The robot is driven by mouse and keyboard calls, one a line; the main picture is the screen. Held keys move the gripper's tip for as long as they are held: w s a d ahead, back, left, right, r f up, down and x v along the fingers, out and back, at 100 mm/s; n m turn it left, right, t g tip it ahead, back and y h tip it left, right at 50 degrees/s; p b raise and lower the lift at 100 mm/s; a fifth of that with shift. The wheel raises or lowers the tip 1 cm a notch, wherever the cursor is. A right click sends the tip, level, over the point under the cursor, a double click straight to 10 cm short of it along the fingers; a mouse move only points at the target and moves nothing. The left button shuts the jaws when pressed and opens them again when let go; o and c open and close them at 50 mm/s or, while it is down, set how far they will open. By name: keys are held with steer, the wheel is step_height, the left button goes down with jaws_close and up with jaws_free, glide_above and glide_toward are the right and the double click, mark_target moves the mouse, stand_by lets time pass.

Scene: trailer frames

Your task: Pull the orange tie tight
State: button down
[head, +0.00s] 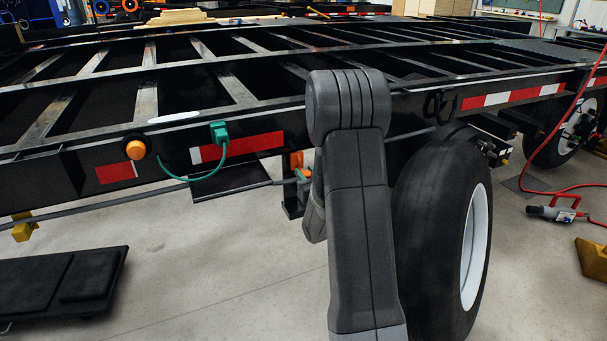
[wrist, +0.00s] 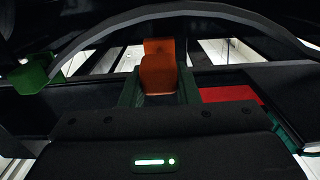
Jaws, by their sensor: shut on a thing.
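The orange tie (wrist: 159,75) shows in the wrist view between the two green fingers of my gripper (wrist: 160,92), which is shut on it. Another orange part (wrist: 158,46) shows just behind it. In the head view a small orange piece (head: 296,159) shows beneath the trailer's side rail, left of my arm. My gripper is mostly hidden behind my arm there. A dark cable (wrist: 190,12) arches across the top of the wrist view. How tight the tie is cannot be told.
The black trailer rail (head: 60,165) carries an orange round lamp (head: 136,151) and a green connector (head: 219,133) with a looping green cable. A large tyre (head: 430,235) stands right of my arm. A black creeper (head: 60,283) lies at lower left. Floor between is clear.

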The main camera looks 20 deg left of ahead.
steer(key=shift+s+d, duration=0.45)
steer(key=shift+d, duration=0.1)
steer(key=c, duration=1.1)
jaws_free()
steer(key=v, duration=1.4)
steer(key=shift+p, duration=0.4)
steer(key=shift+a, duration=0.1)
